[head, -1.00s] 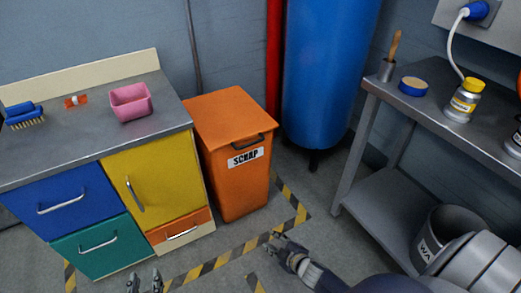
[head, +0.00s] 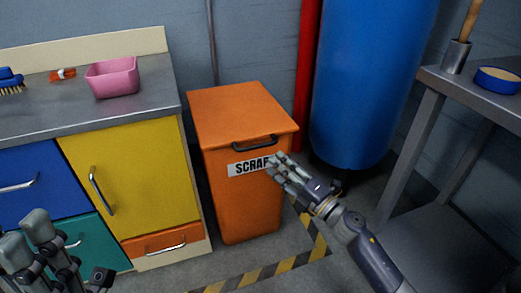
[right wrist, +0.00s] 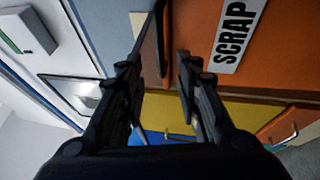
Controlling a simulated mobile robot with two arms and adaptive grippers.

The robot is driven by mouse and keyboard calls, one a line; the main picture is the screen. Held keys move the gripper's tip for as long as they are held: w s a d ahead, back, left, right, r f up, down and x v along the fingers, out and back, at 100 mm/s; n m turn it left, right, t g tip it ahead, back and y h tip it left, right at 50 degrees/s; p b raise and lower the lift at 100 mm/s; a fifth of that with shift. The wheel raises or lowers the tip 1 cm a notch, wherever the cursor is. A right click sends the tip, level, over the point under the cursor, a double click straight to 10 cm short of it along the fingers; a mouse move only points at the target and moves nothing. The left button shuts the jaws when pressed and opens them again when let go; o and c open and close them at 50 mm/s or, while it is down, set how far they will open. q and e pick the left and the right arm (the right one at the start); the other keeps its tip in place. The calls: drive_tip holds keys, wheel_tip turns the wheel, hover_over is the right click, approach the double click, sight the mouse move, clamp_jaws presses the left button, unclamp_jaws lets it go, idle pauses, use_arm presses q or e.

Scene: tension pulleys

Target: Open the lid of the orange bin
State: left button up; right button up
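The orange bin (head: 240,200) stands on the floor with its lid (head: 238,108) down. A dark handle (head: 255,143) sits at the lid's front edge, above a white SCRAP label (head: 245,167). My right gripper (head: 278,168) is in front of the bin, below the handle's right end, and overlaps the label's right end. In the right wrist view its fingers (right wrist: 157,62) are apart with nothing held; a dark bar, likely the handle (right wrist: 161,38), shows beyond and between them. My left gripper (head: 24,234) is open and empty at the lower left, in front of the cabinet.
A cabinet with a yellow door (head: 135,180) stands close on the bin's left, with a pink tub (head: 113,80) on top. A blue tank (head: 370,80) and red pipe (head: 307,70) are behind right. A grey workbench (head: 470,105) is at right. Striped floor tape (head: 270,270) surrounds the bin.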

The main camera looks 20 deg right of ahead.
sight(256, 146)
drive_tip(key=b+x, duration=0.1)
drive_tip(key=x, duration=0.9)
clamp_jaws()
